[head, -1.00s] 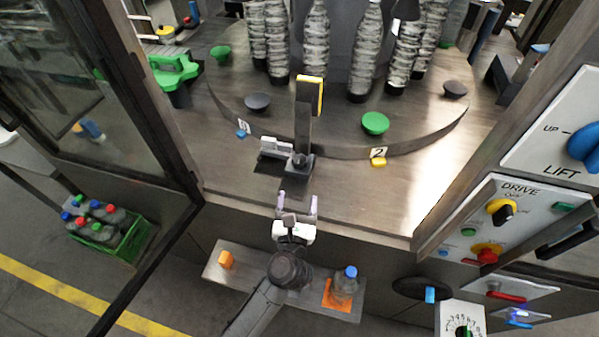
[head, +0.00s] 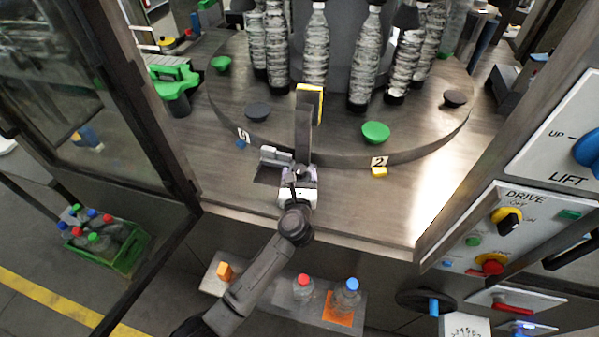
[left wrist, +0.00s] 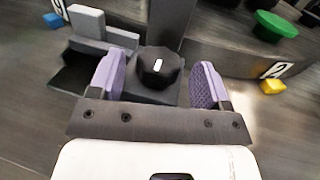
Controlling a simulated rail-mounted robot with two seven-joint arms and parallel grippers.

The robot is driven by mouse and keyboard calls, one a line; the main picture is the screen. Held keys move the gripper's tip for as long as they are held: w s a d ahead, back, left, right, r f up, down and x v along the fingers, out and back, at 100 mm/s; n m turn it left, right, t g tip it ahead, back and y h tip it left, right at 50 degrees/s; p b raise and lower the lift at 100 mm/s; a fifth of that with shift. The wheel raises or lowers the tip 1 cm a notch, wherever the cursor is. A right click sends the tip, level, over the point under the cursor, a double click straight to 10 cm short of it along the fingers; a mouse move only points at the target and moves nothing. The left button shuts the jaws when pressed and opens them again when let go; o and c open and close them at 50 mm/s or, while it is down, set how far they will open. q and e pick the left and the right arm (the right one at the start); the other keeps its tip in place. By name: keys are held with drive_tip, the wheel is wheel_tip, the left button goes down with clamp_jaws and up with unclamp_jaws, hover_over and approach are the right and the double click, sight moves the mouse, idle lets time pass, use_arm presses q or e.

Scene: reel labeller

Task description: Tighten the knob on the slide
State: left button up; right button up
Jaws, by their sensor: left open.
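The knob (left wrist: 160,67) is black and ridged with a white mark on top. It sits on the dark slide base (left wrist: 150,92) in front of an upright post (head: 303,130) with a yellow-edged head. My left gripper (head: 299,172) is at the knob in the head view. In the left wrist view its two purple fingers (left wrist: 161,84) are open, one to each side of the knob with gaps, and the knob lies just ahead between the tips. In the head view the gripper mostly hides the knob. My right gripper is not in view.
A light grey block (left wrist: 100,32) stands just left of the knob. Behind is the round table (head: 340,140) with bottles, green and dark discs, and tags. A control panel (head: 515,225) stands at the right. A shelf (head: 325,310) with bottles is below.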

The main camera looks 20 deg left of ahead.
use_arm(q)
drive_tip(key=shift+w+a, duration=0.25)
drive_tip(key=shift+w, duration=0.45)
drive_tip(key=shift+c, duration=0.3)
